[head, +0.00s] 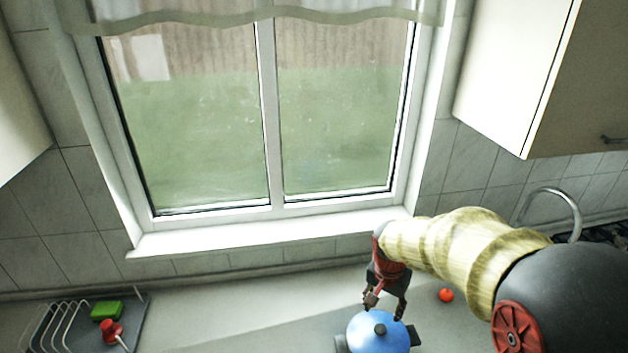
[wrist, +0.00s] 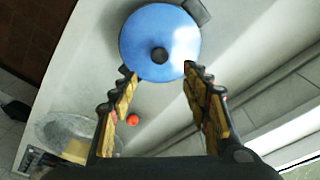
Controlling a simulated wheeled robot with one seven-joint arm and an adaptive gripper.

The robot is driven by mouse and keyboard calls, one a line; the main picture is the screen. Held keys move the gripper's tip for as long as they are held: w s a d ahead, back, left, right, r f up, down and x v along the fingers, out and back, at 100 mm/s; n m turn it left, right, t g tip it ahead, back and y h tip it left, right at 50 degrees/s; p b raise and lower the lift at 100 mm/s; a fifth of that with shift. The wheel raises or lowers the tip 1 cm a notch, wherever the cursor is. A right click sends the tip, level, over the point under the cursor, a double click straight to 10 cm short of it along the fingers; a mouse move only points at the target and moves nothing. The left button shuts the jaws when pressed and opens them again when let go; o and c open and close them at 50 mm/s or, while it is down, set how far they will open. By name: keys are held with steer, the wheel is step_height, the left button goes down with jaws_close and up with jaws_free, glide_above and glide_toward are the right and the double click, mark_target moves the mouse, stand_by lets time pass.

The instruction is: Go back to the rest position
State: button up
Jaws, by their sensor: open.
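My gripper (head: 385,303) hangs at the end of my arm, just above a blue-lidded pot (head: 375,335) on the counter. Its fingers are apart with nothing between them. In the wrist view the two fingertips (wrist: 160,72) are on either side of and below the dark lid knob (wrist: 159,55). The round blue lid (wrist: 150,32) sits on the pot, and a dark handle (wrist: 197,10) sticks out at its side. I cannot tell whether the fingertips touch the lid.
A small red ball (head: 446,295) lies on the counter right of the pot. A dish rack (head: 60,325) with a green sponge (head: 107,310) and a red item (head: 111,330) stands at left. A metal faucet (head: 575,210) is at right. The counter between rack and pot is clear.

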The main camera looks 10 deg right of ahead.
steer(key=s+a+r+n+t+b, duration=0.1)
steer(key=s+a+r+n+b, duration=0.1)
steer(key=s, duration=0.4)
steer(key=s+a+r+n+t+b, duration=0.2)
steer(key=s+a+n+b, duration=0.1)
steer(key=s+n+b, duration=0.1)
steer(key=s+a+r+n+t+y+b, duration=0.1)
steer(key=s+a+r+n+b, duration=0.2)
steer(key=s, duration=0.5)
steer(key=shift+a+b, duration=0.3)
steer(key=shift+b, duration=0.55)
steer(key=shift+s, duration=0.15)
